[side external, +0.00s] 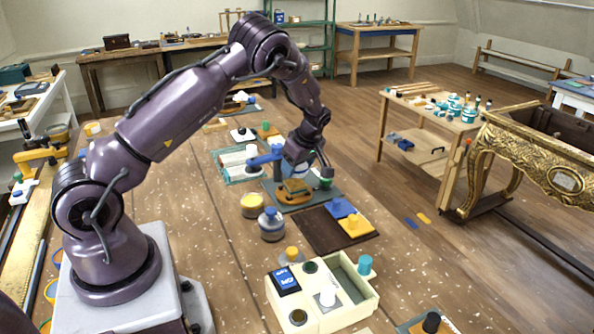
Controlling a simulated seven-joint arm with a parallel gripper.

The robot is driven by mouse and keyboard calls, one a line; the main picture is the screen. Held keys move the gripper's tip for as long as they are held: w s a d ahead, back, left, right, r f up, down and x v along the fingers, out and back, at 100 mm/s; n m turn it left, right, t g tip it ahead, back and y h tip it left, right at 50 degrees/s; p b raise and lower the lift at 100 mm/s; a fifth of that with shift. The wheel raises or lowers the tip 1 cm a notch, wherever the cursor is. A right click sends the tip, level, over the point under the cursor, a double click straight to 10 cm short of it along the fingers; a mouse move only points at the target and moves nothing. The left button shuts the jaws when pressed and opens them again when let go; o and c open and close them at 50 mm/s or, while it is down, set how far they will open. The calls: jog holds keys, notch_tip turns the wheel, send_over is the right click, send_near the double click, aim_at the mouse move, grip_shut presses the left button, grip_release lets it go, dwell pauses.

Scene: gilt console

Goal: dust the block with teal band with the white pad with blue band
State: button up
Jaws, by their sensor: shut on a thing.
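My gripper (318,170) points down over a grey-green mat (300,204) in the middle of the bench. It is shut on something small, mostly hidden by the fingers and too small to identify. A dark piece with a green part (326,183) shows right at the fingertips; I cannot tell whether it is held or stands on the mat. An amber-yellow piece (293,189) and a blue stand (268,158) are just left of my gripper. I cannot surely pick out the block with teal band or the white pad with blue band at this size.
A dark brown board (312,232) carries blue and yellow knobbed blocks. A cream caddy (342,317) with a teal-topped piece (364,265) stands in front. Two jars (271,225) stand left of the board. The bench's left middle is clear.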

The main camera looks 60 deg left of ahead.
jog(key=shift+r, duration=1.85)
